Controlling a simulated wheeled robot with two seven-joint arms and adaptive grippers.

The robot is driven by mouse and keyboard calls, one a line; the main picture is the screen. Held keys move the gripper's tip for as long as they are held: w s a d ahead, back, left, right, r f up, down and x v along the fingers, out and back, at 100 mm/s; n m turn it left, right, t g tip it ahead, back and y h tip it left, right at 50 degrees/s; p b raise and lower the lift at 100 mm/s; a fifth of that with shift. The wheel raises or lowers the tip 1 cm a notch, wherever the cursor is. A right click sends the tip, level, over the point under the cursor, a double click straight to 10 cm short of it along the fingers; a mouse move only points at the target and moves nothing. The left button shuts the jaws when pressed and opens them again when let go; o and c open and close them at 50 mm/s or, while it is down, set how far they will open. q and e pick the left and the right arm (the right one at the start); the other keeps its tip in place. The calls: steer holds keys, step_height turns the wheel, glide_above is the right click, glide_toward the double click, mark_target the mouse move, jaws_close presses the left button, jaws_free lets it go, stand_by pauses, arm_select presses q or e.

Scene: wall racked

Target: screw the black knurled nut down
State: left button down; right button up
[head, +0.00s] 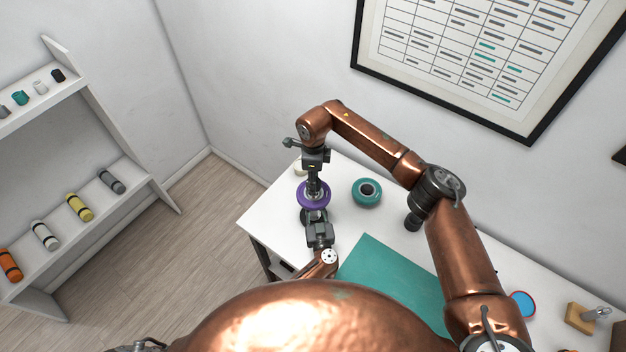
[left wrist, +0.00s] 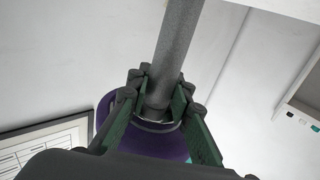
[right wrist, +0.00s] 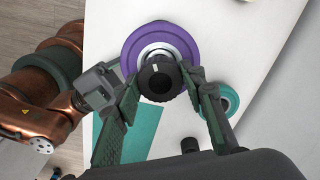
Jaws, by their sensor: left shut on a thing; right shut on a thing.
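The black knurled nut (right wrist: 160,77) sits at the centre of a purple disc (right wrist: 135,50) with a pale hub. My right gripper (right wrist: 161,82) comes from above and is shut on the nut, a finger on each side. In the head view the purple disc (head: 301,195) lies between my right gripper (head: 313,178) and my left gripper (head: 315,216). In the left wrist view my left gripper (left wrist: 160,100) is shut on a grey bar (left wrist: 176,50), with the purple disc (left wrist: 160,142) close behind its fingers. The thread is hidden.
A teal ring (head: 360,201) and a teal mat (head: 385,275) lie on the white table (head: 265,215). A blue disc (head: 523,303) and a wooden block (head: 578,316) are at the right. A shelf (head: 60,222) with rolled cylinders stands left.

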steer(key=shift+f, duration=0.15)
steer(key=shift+f, duration=0.75)
steer(key=shift+f, duration=0.6)
stand_by(0.3)
